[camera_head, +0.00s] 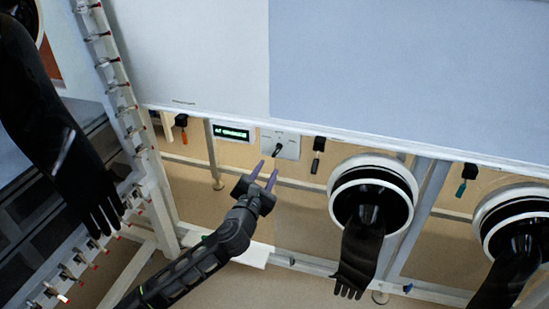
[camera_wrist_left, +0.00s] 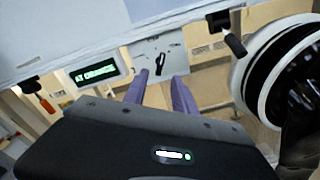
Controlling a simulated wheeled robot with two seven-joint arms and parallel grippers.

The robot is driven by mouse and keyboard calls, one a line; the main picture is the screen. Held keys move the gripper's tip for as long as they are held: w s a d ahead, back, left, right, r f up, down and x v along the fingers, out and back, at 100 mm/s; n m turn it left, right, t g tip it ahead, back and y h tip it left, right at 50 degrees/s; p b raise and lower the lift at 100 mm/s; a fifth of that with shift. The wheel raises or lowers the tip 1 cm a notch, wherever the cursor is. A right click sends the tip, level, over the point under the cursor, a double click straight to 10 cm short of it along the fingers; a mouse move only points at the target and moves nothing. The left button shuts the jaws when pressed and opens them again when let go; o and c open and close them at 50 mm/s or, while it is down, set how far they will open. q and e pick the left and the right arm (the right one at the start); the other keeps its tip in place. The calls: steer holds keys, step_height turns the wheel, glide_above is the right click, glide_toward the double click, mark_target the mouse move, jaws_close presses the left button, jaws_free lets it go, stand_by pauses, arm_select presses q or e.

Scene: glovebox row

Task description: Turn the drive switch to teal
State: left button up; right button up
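The drive switch (camera_head: 280,143) is a pale plate with a black knob, set under the cabinet edge; it also shows in the left wrist view (camera_wrist_left: 160,60), its knob tilted. Small labels around the knob are too small to read. Left of it, a display with green text (camera_head: 233,132) seems to read "AT ORANGE" in the wrist view (camera_wrist_left: 97,72). My left gripper (camera_head: 267,168) has two purple fingers, apart and empty, pointing at the switch from just below. In the wrist view its fingertips (camera_wrist_left: 162,77) lie either side below the knob; contact is not visible. My right gripper is not in view.
An orange-tipped handle (camera_head: 184,134), a black one (camera_head: 317,158) and a teal-tipped one (camera_head: 461,187) hang along the edge. Round glove ports with black gloves (camera_head: 358,252) stand to the right. A white frame with red-tipped valves (camera_head: 121,108) rises at left.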

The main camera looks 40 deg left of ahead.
mark_target(276, 153)
arm_select(q)
steer(key=x, duration=0.7)
steer(key=shift+w+a, duration=0.1)
steer(key=shift+w, duration=0.25)
steer(key=shift+c, duration=0.5)
jaws_close()
